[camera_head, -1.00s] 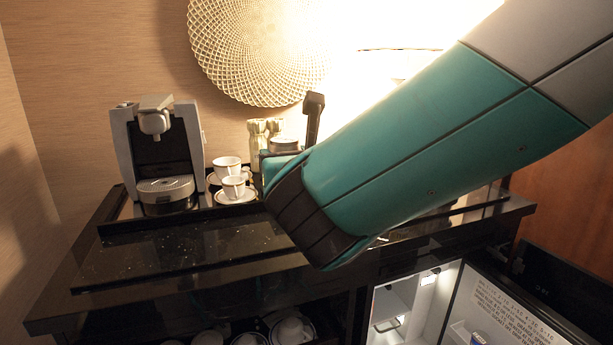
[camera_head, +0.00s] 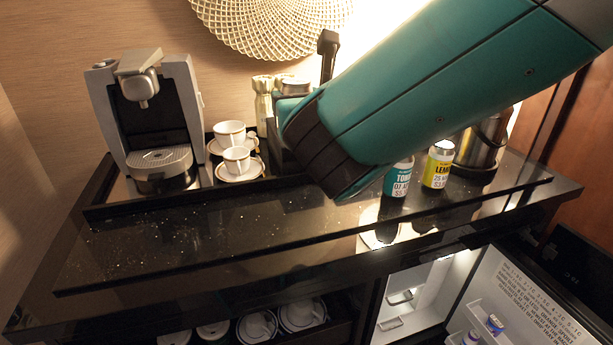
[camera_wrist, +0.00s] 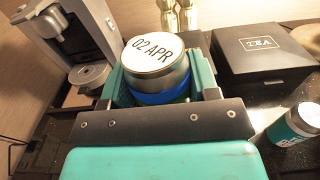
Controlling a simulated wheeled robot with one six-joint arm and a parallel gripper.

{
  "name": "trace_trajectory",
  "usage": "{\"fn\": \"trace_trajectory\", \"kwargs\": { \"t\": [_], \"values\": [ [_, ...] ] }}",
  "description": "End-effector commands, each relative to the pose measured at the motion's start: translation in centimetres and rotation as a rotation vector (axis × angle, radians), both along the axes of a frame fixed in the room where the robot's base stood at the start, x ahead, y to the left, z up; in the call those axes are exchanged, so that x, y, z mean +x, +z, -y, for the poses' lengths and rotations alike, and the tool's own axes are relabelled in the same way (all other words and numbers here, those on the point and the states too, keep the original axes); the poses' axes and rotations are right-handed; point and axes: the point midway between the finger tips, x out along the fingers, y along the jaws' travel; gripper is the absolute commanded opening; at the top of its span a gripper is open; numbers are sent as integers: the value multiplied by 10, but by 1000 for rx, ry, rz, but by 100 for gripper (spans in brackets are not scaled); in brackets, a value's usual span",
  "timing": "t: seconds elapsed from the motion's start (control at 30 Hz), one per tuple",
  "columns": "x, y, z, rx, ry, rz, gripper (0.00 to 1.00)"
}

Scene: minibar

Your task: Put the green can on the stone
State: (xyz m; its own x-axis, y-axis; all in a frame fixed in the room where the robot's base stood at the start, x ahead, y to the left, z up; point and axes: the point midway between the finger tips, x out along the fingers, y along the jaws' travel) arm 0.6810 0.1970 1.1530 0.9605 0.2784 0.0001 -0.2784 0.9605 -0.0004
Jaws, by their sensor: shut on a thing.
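My gripper (camera_wrist: 160,78) is shut around a can (camera_wrist: 157,58) in the wrist view. A teal-green can (camera_head: 398,180) stands on the counter beside a yellow can, partly behind my arm. It seems to be the can at right in the wrist view (camera_wrist: 293,124). The dark speckled stone top (camera_head: 230,225) has a clear front stretch.
A coffee machine (camera_head: 150,120) stands at left, with white cups (camera_head: 236,160) beside it. The yellow can (camera_head: 438,165) and a metal kettle (camera_head: 484,142) are at right. A black tea box (camera_wrist: 263,52) shows in the wrist view. Below, the fridge door (camera_head: 525,305) is open.

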Motion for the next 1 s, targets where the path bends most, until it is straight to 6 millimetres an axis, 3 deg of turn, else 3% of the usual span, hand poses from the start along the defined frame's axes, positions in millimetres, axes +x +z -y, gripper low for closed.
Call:
{"fn": "trace_trajectory", "kwargs": {
  "t": [0.03,0.3,0.57,0.77,1.0],
  "values": [
    [0,-22,-1,-7,3,-3,20],
    [0,-91,-1,-2,2,0,20],
    [0,-116,1,-1,-1,0,21],
    [0,-148,1,-2,-1,0,21],
    [0,-150,1,2,-1,2,21]
  ]
}}
